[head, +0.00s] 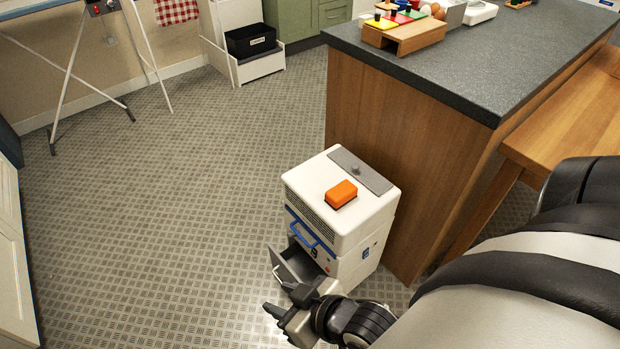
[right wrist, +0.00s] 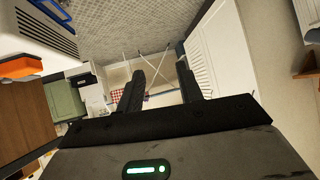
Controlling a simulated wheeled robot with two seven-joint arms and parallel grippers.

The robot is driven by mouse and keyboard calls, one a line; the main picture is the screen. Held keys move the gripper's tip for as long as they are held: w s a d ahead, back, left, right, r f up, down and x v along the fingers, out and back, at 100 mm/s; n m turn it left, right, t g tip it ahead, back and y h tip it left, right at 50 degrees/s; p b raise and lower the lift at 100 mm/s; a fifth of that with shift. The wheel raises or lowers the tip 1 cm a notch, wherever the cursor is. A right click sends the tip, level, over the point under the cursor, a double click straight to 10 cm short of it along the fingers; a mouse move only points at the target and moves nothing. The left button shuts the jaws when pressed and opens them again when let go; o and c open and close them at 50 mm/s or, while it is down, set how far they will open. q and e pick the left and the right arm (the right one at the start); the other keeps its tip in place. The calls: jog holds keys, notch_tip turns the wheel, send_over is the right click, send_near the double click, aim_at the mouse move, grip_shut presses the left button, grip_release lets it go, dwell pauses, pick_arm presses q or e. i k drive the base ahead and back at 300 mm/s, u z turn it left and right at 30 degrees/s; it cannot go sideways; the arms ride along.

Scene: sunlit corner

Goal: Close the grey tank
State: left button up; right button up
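A white boxy appliance (head: 340,210) stands on the floor against the wooden counter end, with a blue handle (head: 305,232) on its front. Below the handle, the grey tank (head: 290,266) sticks out of the front like a pulled-out drawer. My right gripper (head: 283,299) is low, just in front of the tank's outer end, and partly overlaps it in the head view. Whether they touch I cannot tell. In the right wrist view its two fingers (right wrist: 160,86) are apart with nothing between them. My left gripper is in neither view.
An orange block (head: 341,194) lies on top of the appliance. The dark-topped counter (head: 440,75) and a wooden bench (head: 570,125) are to the right. A folding rack (head: 70,75) stands at the back left. The patterned floor (head: 170,210) left of the appliance is clear.

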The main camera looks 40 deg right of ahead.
aim_at(293, 265)
jog(key=z, duration=0.4)
jog(key=k, duration=0.3)
jog(key=z, duration=0.7)
jog(key=i, duration=0.95)
